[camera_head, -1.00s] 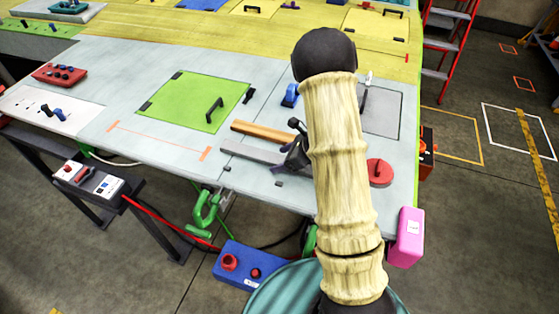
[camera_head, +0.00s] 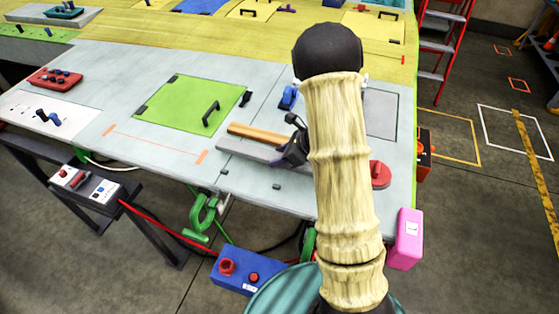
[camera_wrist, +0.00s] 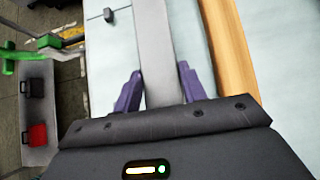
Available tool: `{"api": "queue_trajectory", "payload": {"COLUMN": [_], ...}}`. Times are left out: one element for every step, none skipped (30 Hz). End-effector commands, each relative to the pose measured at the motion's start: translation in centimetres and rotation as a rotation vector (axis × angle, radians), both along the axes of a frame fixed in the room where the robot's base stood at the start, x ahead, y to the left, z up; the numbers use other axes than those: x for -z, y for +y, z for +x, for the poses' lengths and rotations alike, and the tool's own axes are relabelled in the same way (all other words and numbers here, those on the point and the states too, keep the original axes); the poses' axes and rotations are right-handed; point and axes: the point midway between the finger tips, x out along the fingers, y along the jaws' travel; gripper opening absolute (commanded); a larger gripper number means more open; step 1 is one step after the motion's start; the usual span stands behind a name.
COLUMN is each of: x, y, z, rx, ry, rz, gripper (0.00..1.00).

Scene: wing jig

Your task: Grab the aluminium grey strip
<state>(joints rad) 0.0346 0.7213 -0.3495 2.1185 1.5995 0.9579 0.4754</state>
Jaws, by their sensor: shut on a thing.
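The aluminium grey strip (camera_head: 243,149) lies along the grey wing panel, just in front of an orange-brown strip (camera_head: 262,133). In the wrist view the grey strip (camera_wrist: 154,40) runs away from my gripper (camera_wrist: 158,92), between its two purple fingers, and the orange-brown strip (camera_wrist: 228,50) is to its right, apart from the fingers. My gripper is shut on the grey strip near its right end in the head view. My arm hides that end and most of the gripper in the head view. How far the strip is off the panel is hard to tell.
A green hatch (camera_head: 190,104) with a black handle lies left of the strips. A red round object (camera_head: 380,174) sits right of my arm. A small dark block (camera_head: 277,186) lies near the panel's front edge. A green clamp (camera_head: 203,212) grips that edge.

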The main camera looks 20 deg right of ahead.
Motion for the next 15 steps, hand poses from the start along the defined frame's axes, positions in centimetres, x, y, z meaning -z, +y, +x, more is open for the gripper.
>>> {"api": "queue_trajectory", "payload": {"x": [-0.8,-1.3,-2.0,-2.5,-3.0,-3.8,-4.3,-4.8,-5.4,-5.8,-6.2,-6.6,-6.9,-7.1,-7.4], "y": [0.0,0.0,0.0,0.0,0.0,0.0,0.0,0.0,0.0,0.0,0.0,0.0,0.0,0.0,0.0], "z": [0.1,0.1,0.1,0.1,0.1,0.1,0.1,0.1,0.1,0.1,0.1,0.1,0.1,0.0,0.0], "rx": [0.000,-0.001,0.000,-0.001,0.001,0.000,-0.001,0.000,0.000,0.000,0.000,-0.001,0.001,-0.001,0.000], "ry": [-0.007,-0.006,-0.007,-0.008,-0.008,-0.008,-0.008,-0.006,-0.006,-0.006,-0.005,-0.004,-0.003,-0.003,-0.002], "rz": [0.001,0.000,0.001,0.000,0.000,-0.001,-0.001,-0.001,-0.001,-0.001,0.000,0.000,0.000,0.000,0.000], "gripper": [0.14,0.14,0.14,0.14,0.14,0.14,0.14,0.14,0.14,0.14,0.14,0.14,0.14,0.14,0.14]}}
